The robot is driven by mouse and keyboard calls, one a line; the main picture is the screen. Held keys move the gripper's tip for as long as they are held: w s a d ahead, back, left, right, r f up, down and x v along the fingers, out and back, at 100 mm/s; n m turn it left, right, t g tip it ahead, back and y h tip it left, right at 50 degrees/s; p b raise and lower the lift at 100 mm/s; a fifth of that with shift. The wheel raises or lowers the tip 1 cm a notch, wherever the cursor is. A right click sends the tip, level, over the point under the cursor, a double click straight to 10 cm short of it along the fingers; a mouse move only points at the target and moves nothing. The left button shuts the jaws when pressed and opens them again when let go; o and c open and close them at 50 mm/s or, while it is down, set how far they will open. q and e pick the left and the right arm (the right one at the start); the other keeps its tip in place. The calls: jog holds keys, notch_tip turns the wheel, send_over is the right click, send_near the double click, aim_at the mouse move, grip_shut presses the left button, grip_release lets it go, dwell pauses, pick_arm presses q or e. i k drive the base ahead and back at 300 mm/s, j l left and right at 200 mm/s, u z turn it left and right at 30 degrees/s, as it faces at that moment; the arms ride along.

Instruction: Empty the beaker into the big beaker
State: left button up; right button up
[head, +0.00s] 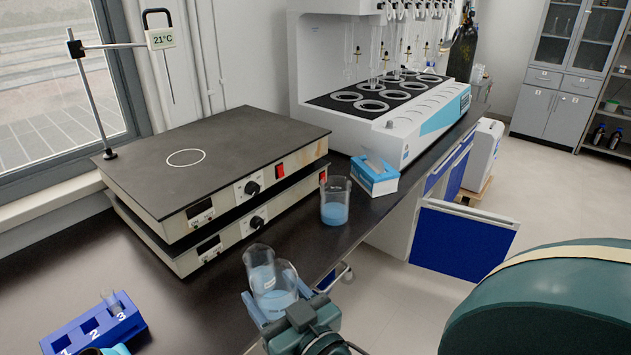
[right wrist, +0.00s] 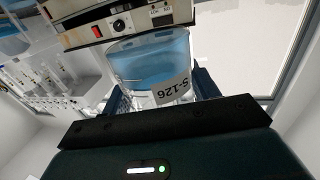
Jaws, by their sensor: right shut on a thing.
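My right gripper (head: 279,308) is shut on a clear glass beaker (head: 276,297) with pale blue liquid, at the front edge of the bench. In the right wrist view this held beaker (right wrist: 150,58) sits between the fingers and bears a label reading S-126. A second beaker (head: 260,258) with blue liquid is just behind it, partly hidden by it. A third beaker (head: 335,211) with blue liquid stands upright further back, beside the hotplates. I cannot tell surely which is the big beaker.
Two stacked hotplates (head: 240,137) fill the left of the bench, with a thermometer stand behind. A tissue box (head: 375,178) is beyond the third beaker. A white distiller unit (head: 390,120) stands behind. A blue numbered rack (head: 95,326) holds a tube at front left.

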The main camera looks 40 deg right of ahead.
aim_at(334, 189)
jog(key=l+u, duration=0.4)
jog(key=k+l+u, duration=0.15)
jog(key=l, duration=0.25)
jog(key=l+u, duration=0.15)
jog(key=l, duration=0.25)
jog(key=k+l+u, duration=0.15)
jog(key=l, duration=0.25)
jog(key=k+l, duration=0.15)
jog(key=l, duration=0.2)
jog(key=k+l, duration=0.15)
jog(key=l, duration=0.25)
jog(key=k+l, duration=0.1)
jog(key=l, duration=0.25)
jog(key=k+l+u, duration=0.1)
jog(key=l, duration=0.25)
jog(key=k+l, duration=0.2)
jog(key=l, duration=0.15)
jog(key=k+l, duration=0.15)
jog(key=l, duration=0.2)
jog(key=i+l, duration=0.15)
